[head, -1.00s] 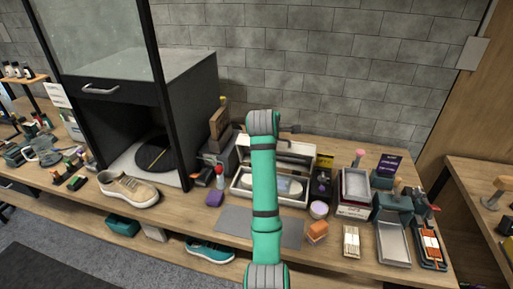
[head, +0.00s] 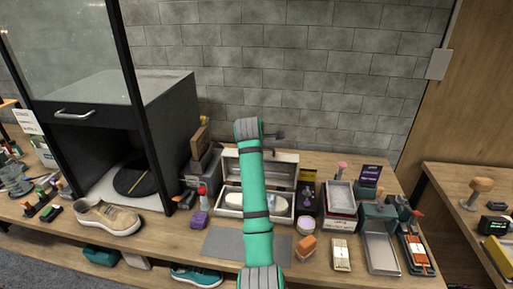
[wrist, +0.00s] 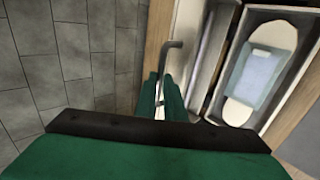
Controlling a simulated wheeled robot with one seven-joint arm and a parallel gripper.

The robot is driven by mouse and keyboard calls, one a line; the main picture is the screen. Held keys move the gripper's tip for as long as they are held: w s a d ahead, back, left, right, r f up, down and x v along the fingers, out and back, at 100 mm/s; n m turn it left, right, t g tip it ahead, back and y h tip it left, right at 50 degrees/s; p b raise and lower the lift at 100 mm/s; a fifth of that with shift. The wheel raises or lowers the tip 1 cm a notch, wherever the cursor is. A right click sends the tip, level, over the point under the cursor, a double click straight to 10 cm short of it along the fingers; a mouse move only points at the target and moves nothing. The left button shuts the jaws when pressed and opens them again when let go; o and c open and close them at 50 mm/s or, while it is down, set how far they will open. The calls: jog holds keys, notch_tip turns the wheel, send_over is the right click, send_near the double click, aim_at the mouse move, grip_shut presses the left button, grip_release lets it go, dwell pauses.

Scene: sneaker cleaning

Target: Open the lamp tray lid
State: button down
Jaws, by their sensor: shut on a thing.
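The lamp tray (head: 283,219) is a pale box on the bench, with a long white rounded piece lying inside; its rim (wrist: 290,88) also shows in the wrist view. Its lid (head: 285,170) stands open at the back, roughly upright. My gripper (head: 279,135) is at the lid's top edge, partly hidden behind my teal arm. In the wrist view my gripper (wrist: 160,98) has its teal fingers shut on a thin grey bent handle (wrist: 172,52) beside the lid (wrist: 190,40). The arm hides the middle of the tray and lid.
A grey mat (head: 222,243) lies in front of the tray. A black cabinet (head: 160,110) is further left. The brick wall (head: 330,85) rises close behind.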

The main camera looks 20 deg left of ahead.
jog(key=shift+w+a+r, duration=0.1)
jog(key=shift+a+r, duration=0.05)
jog(key=shift+r, duration=0.6)
jog(key=c, duration=1.8)
grip_release()
jog(key=shift+c, duration=0.2)
jog(key=shift+f, duration=0.25)
jog(key=v, duration=1.1)
jog(key=shift+f, duration=0.15)
